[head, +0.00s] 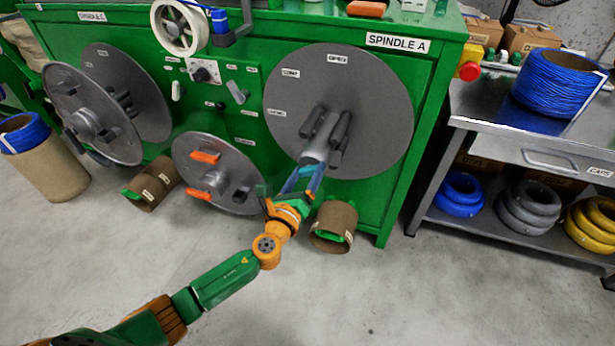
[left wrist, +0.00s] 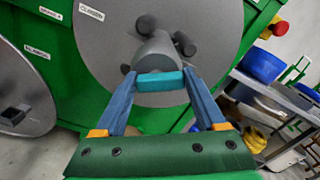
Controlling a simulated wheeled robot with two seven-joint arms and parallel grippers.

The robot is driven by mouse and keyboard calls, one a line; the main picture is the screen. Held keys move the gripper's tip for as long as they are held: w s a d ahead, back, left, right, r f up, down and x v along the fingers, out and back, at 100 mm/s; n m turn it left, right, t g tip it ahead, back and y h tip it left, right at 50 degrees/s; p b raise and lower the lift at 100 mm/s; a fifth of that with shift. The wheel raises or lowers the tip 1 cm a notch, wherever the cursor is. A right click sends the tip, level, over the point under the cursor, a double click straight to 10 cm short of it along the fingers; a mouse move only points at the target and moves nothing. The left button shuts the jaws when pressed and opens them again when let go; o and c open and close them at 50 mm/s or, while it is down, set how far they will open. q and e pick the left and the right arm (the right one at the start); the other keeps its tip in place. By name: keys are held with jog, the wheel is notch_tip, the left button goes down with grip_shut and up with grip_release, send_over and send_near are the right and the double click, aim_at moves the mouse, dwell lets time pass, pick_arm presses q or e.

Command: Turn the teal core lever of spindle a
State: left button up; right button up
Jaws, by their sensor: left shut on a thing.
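Spindle A is a large grey disc (head: 375,110) on the green machine, with a grey core (head: 317,150) and several dark round jaws at its middle. The teal core lever (left wrist: 160,82) shows in the left wrist view as a short bar across the front of the core. My left gripper (head: 305,175) reaches the core from below; its two blue fingers are shut on the lever, one at each end, in the left wrist view (left wrist: 162,77). In the head view the fingers hide most of the lever. An OPEN label (head: 337,58) sits at the disc's top. My right gripper is out of view.
Left of spindle A is a smaller disc (head: 222,165) with orange handles. Spindle C's discs (head: 95,115) stand farther left. A cardboard core (head: 333,225) lies on the floor below my gripper. A steel bench (head: 500,120) with a blue cable coil (head: 556,85) is at right.

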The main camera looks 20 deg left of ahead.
pick_arm(q)
jog(key=n, duration=0.3)
jog(key=shift+a+f+b, duration=0.1)
jog(key=shift+b, duration=0.3)
jog(key=n, duration=0.2)
jog(key=shift+n+b, duration=0.3)
jog(key=n, duration=0.3)
jog(key=shift+a, duration=0.15)
jog(key=shift+a+n+b, duration=0.1)
jog(key=shift+n+b, duration=0.2)
jog(key=shift+n, duration=1.2)
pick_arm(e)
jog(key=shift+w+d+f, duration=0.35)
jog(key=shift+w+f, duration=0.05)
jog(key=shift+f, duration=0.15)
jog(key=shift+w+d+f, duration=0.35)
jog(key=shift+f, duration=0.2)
pick_arm(q)
jog(key=o, duration=1.3)
jog(key=s, duration=0.7)
jog(key=shift+s+a+p, duration=0.1)
jog(key=shift+a+p, duration=0.05)
jog(key=shift+p, duration=0.15)
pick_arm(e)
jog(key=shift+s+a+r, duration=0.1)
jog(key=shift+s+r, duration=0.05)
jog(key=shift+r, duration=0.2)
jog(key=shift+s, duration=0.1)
